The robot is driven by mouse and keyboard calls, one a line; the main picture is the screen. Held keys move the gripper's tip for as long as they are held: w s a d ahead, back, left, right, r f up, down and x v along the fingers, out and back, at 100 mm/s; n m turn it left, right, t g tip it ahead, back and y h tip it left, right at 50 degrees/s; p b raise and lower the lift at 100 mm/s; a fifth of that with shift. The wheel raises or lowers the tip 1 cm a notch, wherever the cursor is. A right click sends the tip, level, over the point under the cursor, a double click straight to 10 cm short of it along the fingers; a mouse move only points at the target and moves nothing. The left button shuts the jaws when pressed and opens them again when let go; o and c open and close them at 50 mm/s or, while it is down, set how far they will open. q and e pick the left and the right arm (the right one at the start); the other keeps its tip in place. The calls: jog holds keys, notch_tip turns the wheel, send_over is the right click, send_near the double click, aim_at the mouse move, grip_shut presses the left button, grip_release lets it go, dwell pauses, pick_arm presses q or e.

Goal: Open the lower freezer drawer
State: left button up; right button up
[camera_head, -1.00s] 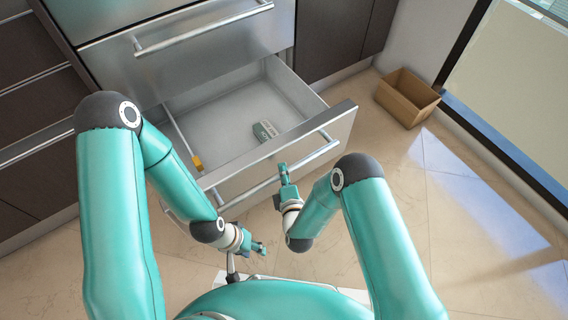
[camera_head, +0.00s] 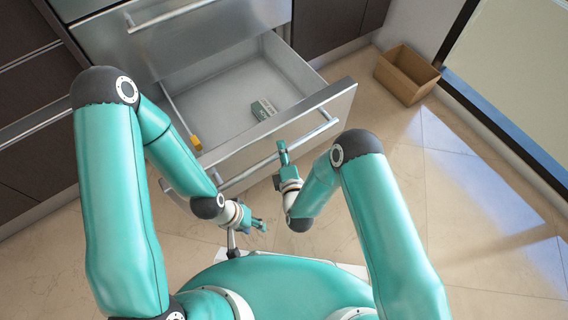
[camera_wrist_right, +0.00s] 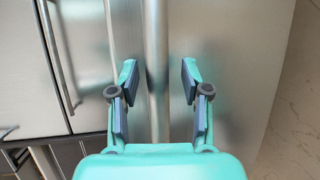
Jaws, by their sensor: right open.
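The lower freezer drawer (camera_head: 232,85) is pulled well out from the steel front, and its inside shows. Its bar handle (camera_head: 248,174) runs along the outer face of the drawer front. My right gripper (camera_head: 283,150) is at this handle, near the right part of the bar. In the right wrist view the handle bar (camera_wrist_right: 156,70) passes between the two fingers of my right gripper (camera_wrist_right: 158,85), which are apart with gaps on both sides. My left gripper (camera_head: 259,223) hangs below the handle, clear of it; its finger gap is too small to judge.
A green and white carton (camera_head: 263,109) and a small yellow item (camera_head: 196,143) are inside the drawer. The shut steel drawer (camera_head: 170,40) above has its own handle. An open brown cardboard box (camera_head: 408,77) stands on the floor at the right. The floor between is bare.

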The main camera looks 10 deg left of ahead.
jog(key=v, duration=1.1)
jog(key=shift+s, duration=0.25)
jog(key=shift+d, duration=0.1)
